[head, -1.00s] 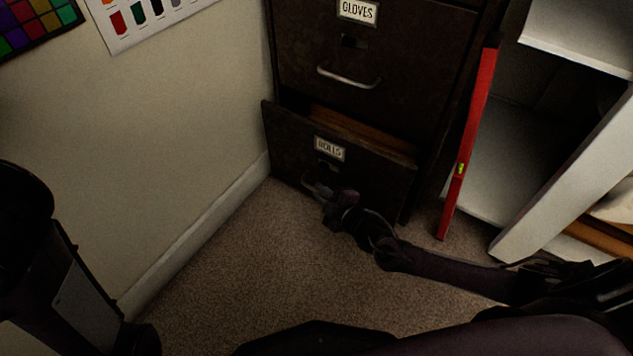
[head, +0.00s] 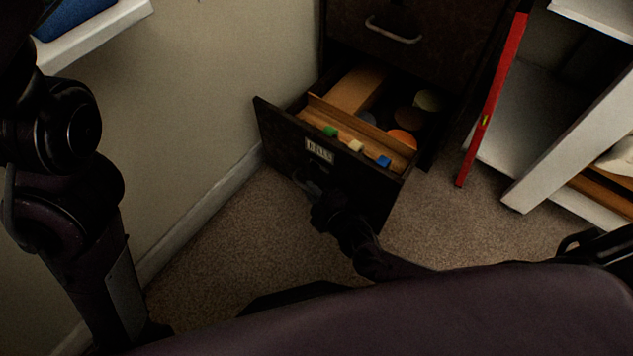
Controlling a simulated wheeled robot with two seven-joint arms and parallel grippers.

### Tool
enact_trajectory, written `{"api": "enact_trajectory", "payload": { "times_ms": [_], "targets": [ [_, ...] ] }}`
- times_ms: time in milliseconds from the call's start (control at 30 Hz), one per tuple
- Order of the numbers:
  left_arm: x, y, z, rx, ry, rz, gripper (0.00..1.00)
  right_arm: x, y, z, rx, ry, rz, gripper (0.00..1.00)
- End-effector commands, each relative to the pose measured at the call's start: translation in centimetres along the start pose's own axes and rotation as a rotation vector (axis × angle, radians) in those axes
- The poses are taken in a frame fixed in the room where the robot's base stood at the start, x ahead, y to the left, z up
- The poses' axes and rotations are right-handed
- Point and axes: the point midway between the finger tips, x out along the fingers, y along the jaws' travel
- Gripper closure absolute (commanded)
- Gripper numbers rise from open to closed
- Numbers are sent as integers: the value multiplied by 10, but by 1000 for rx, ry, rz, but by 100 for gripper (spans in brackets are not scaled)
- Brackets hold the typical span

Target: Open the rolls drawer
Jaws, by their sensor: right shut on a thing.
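The rolls drawer (head: 375,192) is the low drawer of a dark cabinet (head: 425,60), and it stands well out from it. Its front carries a small label (head: 319,151). Inside are a wooden divider (head: 350,133) with small green, cream and blue pieces along it, and several round roll-like things (head: 402,138) behind. My right gripper (head: 312,190) is at the drawer front, shut on the drawer's handle, which is mostly hidden by the dark fingers. My left arm shows at the left, but its gripper is not in view.
A red spirit level (head: 493,100) leans upright between the cabinet and a white shelf unit (head: 565,150) at the right. A wall with a white skirting board (head: 205,215) runs close on the left. Carpet (head: 450,225) in front is clear.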

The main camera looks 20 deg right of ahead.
Motion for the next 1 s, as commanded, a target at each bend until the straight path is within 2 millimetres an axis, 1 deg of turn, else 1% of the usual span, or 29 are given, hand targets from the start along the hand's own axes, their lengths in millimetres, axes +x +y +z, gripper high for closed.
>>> {"api": "enact_trajectory", "payload": {
  "times_ms": [567,600,733,1000],
  "targets": [
    [-1,1,1,-5,-4,2,64,-2,-3,-3,-1,1,-1,100],
    [-1,1,1,-5,-4,2,64,-2,-3,-2,-1,1,-1,84],
    [-1,1,1,-6,-4,2,64,-1,-2,-2,-1,0,-1,67],
    [0,1,1,-6,-4,2,64,-1,-1,-3,-1,0,0,67]
  ]
}}
